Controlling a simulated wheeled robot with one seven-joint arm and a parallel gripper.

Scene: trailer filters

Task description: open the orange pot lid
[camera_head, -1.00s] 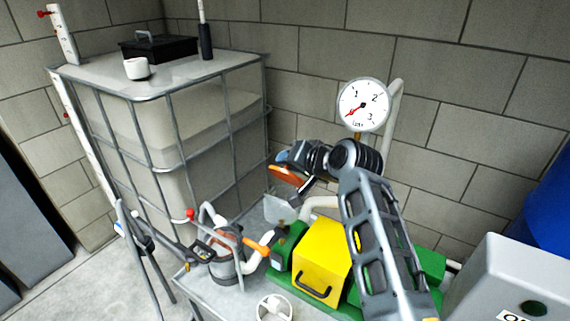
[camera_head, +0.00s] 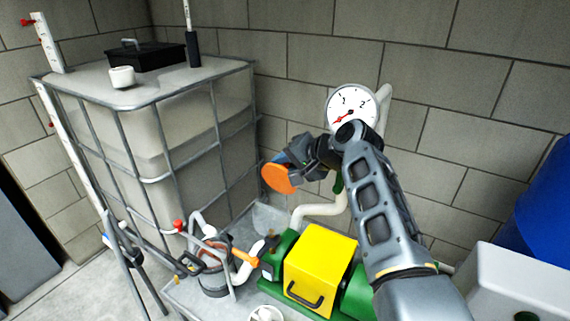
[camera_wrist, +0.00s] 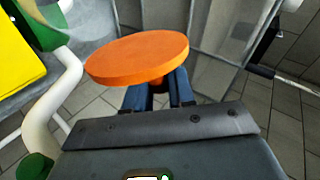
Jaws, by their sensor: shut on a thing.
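The orange lid (camera_head: 279,179) is a flat round disc, tilted and held in the air above the bench, left of the gauge. A pot (camera_head: 213,280) with a reddish-brown top stands on the bench at lower left, well below and apart from the lid. Its clamp bars and pipes partly hide it, so I cannot tell clearly how its top stands.
A yellow-and-green pump (camera_head: 318,262) stands on the bench right of the pot. White pipes (camera_head: 320,210) rise behind it to a round gauge (camera_head: 351,108). A caged tank (camera_head: 150,140) fills the left back. A blue barrel (camera_head: 545,215) is at right.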

